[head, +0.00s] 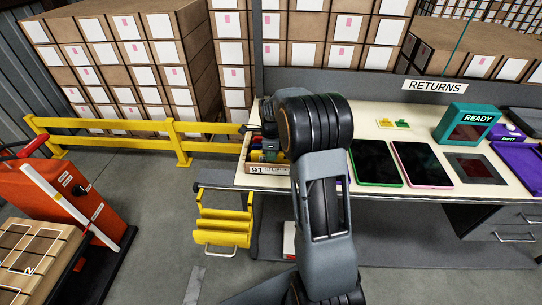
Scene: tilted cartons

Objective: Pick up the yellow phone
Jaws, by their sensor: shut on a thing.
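My gripper (269,131) shows only in part, as a dark shape over the open box marked 91 (262,169), left of my arm's elbow. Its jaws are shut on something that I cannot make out. The box stands at the left end of the table and holds several small coloured things, partly hidden by my arm. A bit of yellow (284,157) shows among them; I cannot tell whether it is the yellow phone. A small yellow item (385,123) lies at the back of the table beside a green one (402,124).
Green-edged (375,163) and pink-edged (421,164) tablets lie on the table (350,110), right of my arm. A teal READY stand (466,123) is further right. A yellow step rack (224,220) stands below the table's left end. A yellow rail (110,130) runs behind.

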